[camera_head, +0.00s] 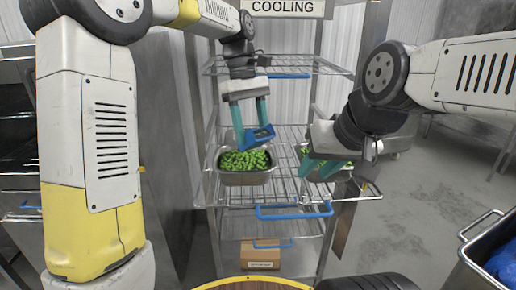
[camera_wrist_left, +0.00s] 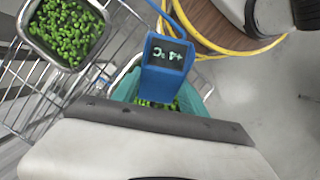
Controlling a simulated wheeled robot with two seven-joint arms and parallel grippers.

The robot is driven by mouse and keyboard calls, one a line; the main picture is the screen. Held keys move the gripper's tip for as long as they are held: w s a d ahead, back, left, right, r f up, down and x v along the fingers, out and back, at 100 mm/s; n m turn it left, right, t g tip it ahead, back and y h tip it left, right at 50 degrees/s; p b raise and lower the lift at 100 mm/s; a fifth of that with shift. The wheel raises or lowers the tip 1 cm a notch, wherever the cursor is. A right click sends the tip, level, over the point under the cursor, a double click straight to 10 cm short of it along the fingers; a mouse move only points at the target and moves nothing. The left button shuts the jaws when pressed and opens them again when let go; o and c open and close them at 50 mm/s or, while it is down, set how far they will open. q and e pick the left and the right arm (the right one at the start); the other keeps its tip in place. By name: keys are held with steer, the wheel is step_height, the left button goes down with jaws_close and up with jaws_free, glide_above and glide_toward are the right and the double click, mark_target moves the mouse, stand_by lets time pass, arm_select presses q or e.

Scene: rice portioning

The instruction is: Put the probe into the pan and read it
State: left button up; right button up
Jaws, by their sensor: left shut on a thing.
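My left gripper (camera_head: 252,140) has teal fingers and is shut on a blue probe (camera_head: 259,135). In the head view the probe is over the left pan (camera_head: 245,180), a metal pan of green vegetables on the rack shelf. Whether its tip is in the food is hidden. In the left wrist view the probe's dark display (camera_wrist_left: 166,55) shows upside-down characters that look like +4 °C. A pan of green pieces (camera_wrist_left: 68,28) shows at the upper left there, and more green shows behind the fingers. My right gripper (camera_head: 325,168) is at a second pan, largely covering it; its jaw opening is unclear.
The wire rack (camera_head: 290,195) has blue-handled shelves and a COOLING sign (camera_head: 283,7). A cardboard box (camera_head: 261,256) sits low on it. A metal bin with blue contents (camera_head: 502,262) is at the lower right.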

arm_select(q)
steer(key=shift+r, duration=2.4)
steer(key=shift+d, duration=0.1)
